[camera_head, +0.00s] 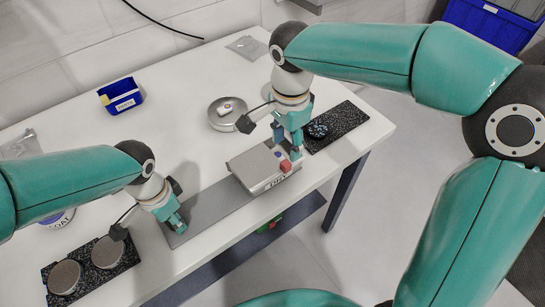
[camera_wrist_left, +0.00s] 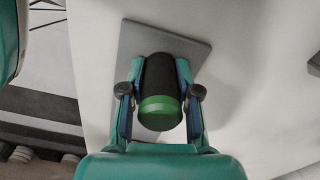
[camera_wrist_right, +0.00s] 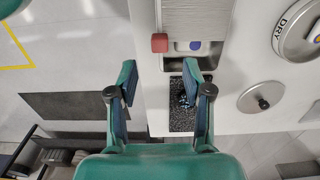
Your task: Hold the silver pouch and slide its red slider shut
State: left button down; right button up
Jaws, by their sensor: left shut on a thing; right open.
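The silver pouch (camera_head: 258,167) lies at the right end of a grey plate (camera_head: 212,204). Its red slider (camera_head: 286,167) sits at the pouch's right end, and shows in the right wrist view (camera_wrist_right: 159,43) at the pouch's lower left corner. My left gripper (camera_head: 178,224) is at the plate's left end, apart from the pouch. In the left wrist view it is shut on a black cylinder with a green end (camera_wrist_left: 160,105). My right gripper (camera_wrist_right: 160,84) is open and empty close to the slider, which lies beyond its fingertips.
A dark speckled mat (camera_head: 345,121) with a dark round item lies right of the pouch. A round metal dish (camera_head: 214,120) and a blue bin (camera_head: 121,96) stand behind. Another mat (camera_head: 108,276) with two round discs lies at front left. The table's front edge runs close by.

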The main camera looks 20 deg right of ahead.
aim_at(286, 163)
notch_tip(286, 163, down, 7)
jog(key=shift+r, duration=0.1)
dwell(0.3)
grip_shut()
